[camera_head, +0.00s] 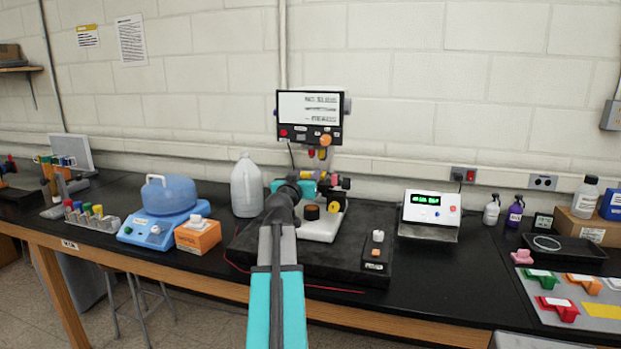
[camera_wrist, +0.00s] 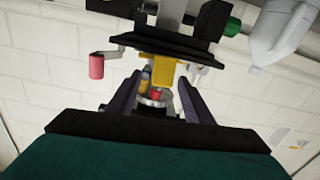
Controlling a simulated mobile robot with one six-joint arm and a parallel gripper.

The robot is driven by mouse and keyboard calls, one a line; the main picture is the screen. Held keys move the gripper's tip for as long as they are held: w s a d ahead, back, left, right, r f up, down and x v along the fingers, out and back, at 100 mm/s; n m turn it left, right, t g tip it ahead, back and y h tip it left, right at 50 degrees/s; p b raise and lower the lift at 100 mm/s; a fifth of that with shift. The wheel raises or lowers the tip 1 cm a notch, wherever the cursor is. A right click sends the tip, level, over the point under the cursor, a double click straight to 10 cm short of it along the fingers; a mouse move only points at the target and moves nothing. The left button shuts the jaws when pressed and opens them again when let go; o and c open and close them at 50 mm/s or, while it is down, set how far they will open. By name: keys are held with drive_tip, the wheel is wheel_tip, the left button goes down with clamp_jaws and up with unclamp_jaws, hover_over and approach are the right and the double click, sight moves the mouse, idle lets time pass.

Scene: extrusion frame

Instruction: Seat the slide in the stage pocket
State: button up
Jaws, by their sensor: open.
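I cannot make out a slide in either view. A microscope-like instrument (camera_head: 326,222) with a white base stands on a black slab. Its stage and pocket are hidden or too small to tell; my arm covers part of it in the head view. I cannot tell whether the fingers touch anything.
A screen (camera_head: 309,107) rises behind the instrument. A white jug (camera_head: 246,187) and an orange box (camera_head: 198,236) stand left, a white readout box (camera_head: 430,213) right. At far right a grey mat (camera_head: 548,315) carries coloured pieces. The black slab (camera_head: 345,262) has clear room in front.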

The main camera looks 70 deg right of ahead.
drive_tip(key=shift+w+d+r+p, duration=0.15)
drive_tip(key=shift+d+p, duration=0.3)
drive_tip(key=shift+d, duration=0.3)
drive_tip(key=shift+w+d+p, duration=0.2)
drive_tip(key=shift+d+p, duration=0.5)
drive_tip(key=shift+d, duration=1.15)
drive_tip(key=shift+c, duration=0.4)
clamp_jaws()
drive_tip(key=shift+a, duration=0.15)
drive_tip(key=shift+a+r, duration=0.3)
drive_tip(key=shift+a, duration=0.1)
drive_tip(key=a+r+b, duration=0.1)
drive_tip(key=a+r, duration=0.2)
drive_tip(key=a, duration=0.3)
drive_tip(key=s+a+r+b, duration=0.1)
drive_tip(key=a+r+b, duration=0.1)
drive_tip(key=a+r, duration=0.2)
drive_tip(key=a, duration=0.3)
